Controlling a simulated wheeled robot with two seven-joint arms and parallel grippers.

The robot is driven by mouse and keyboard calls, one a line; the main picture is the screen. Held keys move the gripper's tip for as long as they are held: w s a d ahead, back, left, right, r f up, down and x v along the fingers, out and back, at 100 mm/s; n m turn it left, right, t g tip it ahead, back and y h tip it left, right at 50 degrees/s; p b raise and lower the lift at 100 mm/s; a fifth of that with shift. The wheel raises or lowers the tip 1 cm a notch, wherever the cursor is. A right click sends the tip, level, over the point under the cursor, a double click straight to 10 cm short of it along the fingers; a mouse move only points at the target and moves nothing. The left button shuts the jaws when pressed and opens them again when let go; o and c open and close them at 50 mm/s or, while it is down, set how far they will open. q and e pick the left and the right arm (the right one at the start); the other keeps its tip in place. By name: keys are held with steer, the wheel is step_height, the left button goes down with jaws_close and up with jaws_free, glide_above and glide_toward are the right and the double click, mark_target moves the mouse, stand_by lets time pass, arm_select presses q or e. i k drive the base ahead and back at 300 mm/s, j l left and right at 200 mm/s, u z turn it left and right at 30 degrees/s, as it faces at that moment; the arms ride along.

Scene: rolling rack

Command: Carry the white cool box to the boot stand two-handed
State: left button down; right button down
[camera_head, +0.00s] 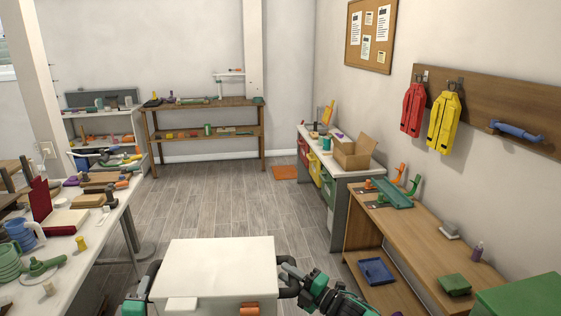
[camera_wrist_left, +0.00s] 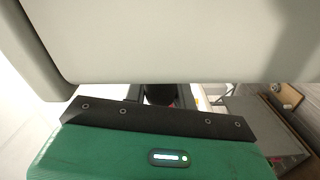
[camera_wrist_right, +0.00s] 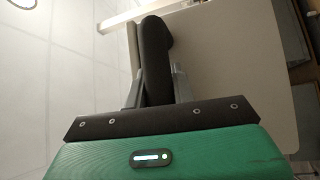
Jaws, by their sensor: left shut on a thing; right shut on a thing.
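The white cool box (camera_head: 213,262) is held level at the bottom centre of the head view, close in front of me. It has an orange latch on its front and dark handles at its sides. My left gripper (camera_head: 150,282) is shut at its left handle; in the left wrist view the box wall (camera_wrist_left: 180,40) fills the top and hides most of the grasp. My right gripper (camera_head: 290,283) is shut on the right handle; in the right wrist view the black handle (camera_wrist_right: 157,60) sits between the fingers. I cannot tell for certain which furniture is the boot stand.
A low wooden two-level stand (camera_head: 412,235) is on the right, with a green tray (camera_head: 390,193) and small items. A cluttered white table (camera_head: 110,222) is on the left. A wooden rack (camera_head: 205,145) stands at the back wall. The floor (camera_head: 215,205) between is clear.

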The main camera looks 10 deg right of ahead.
mark_target(418, 236)
steer(key=i+l, duration=0.1)
steer(key=i, duration=0.55)
steer(key=i+l, duration=0.1)
steer(key=i, duration=0.55)
steer(key=i+z, duration=0.25)
steer(key=i, duration=0.45)
steer(key=i+z, duration=0.3)
steer(key=i, duration=0.35)
steer(key=i+j+z, duration=0.1)
steer(key=i+z, duration=0.2)
steer(key=i, duration=0.3)
steer(key=z, duration=1.95)
